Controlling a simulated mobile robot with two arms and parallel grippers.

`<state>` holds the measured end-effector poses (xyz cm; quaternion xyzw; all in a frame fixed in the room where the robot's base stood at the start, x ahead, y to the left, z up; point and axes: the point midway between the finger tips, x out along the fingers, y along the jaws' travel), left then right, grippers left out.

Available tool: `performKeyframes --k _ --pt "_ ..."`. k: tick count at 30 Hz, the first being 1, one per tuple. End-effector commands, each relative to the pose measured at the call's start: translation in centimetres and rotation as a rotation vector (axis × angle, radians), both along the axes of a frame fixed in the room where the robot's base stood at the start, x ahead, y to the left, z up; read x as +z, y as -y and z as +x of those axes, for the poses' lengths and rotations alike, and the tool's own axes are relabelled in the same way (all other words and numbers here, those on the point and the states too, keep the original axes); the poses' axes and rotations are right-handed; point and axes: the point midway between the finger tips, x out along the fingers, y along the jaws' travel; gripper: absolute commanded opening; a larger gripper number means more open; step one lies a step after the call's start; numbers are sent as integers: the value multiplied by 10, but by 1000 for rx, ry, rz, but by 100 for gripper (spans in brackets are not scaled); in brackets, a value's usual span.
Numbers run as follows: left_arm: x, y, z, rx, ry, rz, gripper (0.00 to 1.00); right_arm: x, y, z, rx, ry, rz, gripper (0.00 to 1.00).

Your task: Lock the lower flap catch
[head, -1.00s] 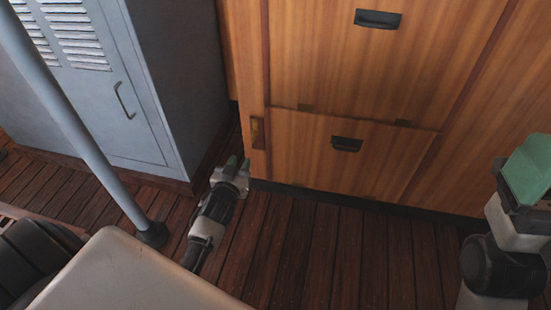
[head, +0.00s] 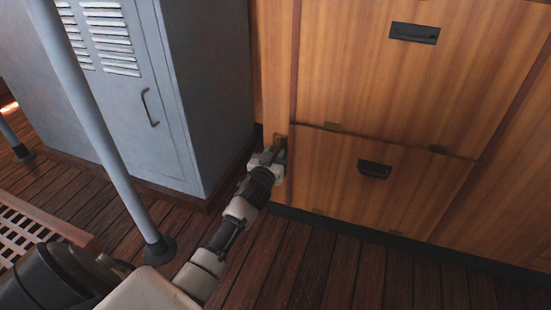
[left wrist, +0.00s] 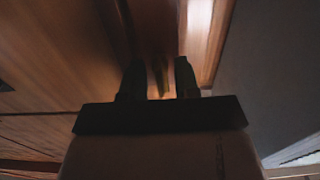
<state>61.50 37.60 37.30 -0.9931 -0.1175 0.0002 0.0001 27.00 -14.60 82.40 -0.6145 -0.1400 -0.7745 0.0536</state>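The lower flap (head: 345,190) is a wooden panel low in the cabinet, with a dark recessed handle (head: 374,169). It looks closed, flush with the front. The small brass catch (head: 279,142) sits on the post left of the flap and is partly hidden by my left gripper (head: 272,155). In the left wrist view, the two dark fingers (left wrist: 160,80) stand apart, with a dim brass-coloured strip (left wrist: 162,72) between them and gaps beside it. The catch's exact angle is too dark to tell. My right gripper is out of view.
A grey locker (head: 150,90) stands left of the cabinet, close to my left arm. A grey pole (head: 105,140) rises from the plank floor (head: 330,260). An upper flap (head: 390,75) is above the lower one. The floor before the cabinet is clear.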

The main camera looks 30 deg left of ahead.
Motion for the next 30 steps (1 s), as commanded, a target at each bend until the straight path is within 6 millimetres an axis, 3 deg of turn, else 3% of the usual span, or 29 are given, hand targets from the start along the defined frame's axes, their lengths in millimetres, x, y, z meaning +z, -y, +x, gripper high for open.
performKeyframes --k 8,15,30 --pt "1 -1 2 0 0 0 32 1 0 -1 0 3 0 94" --pt "0 -1 2 0 0 0 0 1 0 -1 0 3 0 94" --pt "2 0 1 1 -34 133 0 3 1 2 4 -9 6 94"
